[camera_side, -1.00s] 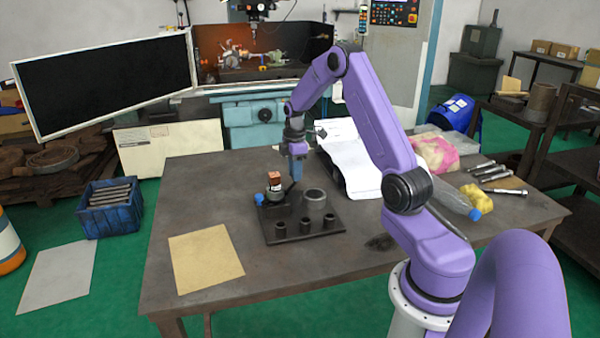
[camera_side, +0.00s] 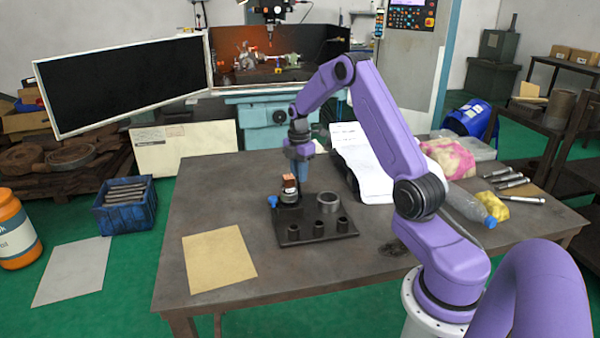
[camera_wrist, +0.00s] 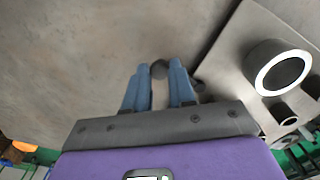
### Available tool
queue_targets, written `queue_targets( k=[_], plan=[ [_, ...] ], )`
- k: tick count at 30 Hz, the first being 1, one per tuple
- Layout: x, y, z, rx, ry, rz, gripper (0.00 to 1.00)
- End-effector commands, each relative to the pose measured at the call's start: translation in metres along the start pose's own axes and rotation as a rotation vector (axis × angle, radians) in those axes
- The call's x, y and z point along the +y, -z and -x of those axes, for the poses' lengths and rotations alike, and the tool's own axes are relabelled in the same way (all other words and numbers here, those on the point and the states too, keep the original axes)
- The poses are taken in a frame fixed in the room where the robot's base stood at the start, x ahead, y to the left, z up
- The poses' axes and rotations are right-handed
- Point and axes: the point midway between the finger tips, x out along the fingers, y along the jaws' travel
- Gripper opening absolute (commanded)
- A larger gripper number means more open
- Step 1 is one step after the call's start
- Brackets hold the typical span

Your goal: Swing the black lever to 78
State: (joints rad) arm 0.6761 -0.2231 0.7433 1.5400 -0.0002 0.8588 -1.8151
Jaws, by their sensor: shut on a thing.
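The chuck (camera_side: 289,198) stands at the back left of a dark base plate (camera_side: 345,236), with a copper-coloured block (camera_side: 290,182) on top. My gripper (camera_side: 300,178) points down just behind the chuck. In the wrist view the fingers (camera_wrist: 159,72) are shut on the black lever, whose dark round end (camera_wrist: 159,68) shows between their tips. The rest of the lever is mostly hidden by the fingers. A blue knob (camera_side: 272,201) sits at the chuck's left side. No scale or number is readable.
A grey ring (camera_side: 328,202) stands on the plate right of the chuck; it also shows in the wrist view (camera_wrist: 283,68). Several short dark sockets (camera_side: 319,228) line the plate's front. White paper (camera_side: 362,165) lies to the right. The table at left is clear around a tan sheet (camera_side: 217,258).

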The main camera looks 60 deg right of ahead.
Motion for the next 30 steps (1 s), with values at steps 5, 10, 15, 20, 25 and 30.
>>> queue_targets(
  k=[5, 10, 15, 20, 25, 30],
  plan=[
    [0.001, 0.001, 0.001, 0.0, -0.004, 0.0, 0.0],
    [0.001, 0.001, 0.001, 0.0, -0.004, 0.0, 0.47],
    [0.001, 0.001, 0.001, 0.0, -0.002, 0.0, 0.5],
    [0.001, 0.0, 0.002, 0.0, -0.002, -0.001, 0.5],
    [0.001, 0.0, 0.016, -0.001, -0.004, -0.001, 0.5],
    [0.002, 0.0, 0.049, -0.002, -0.008, -0.001, 0.5]
  ],
)
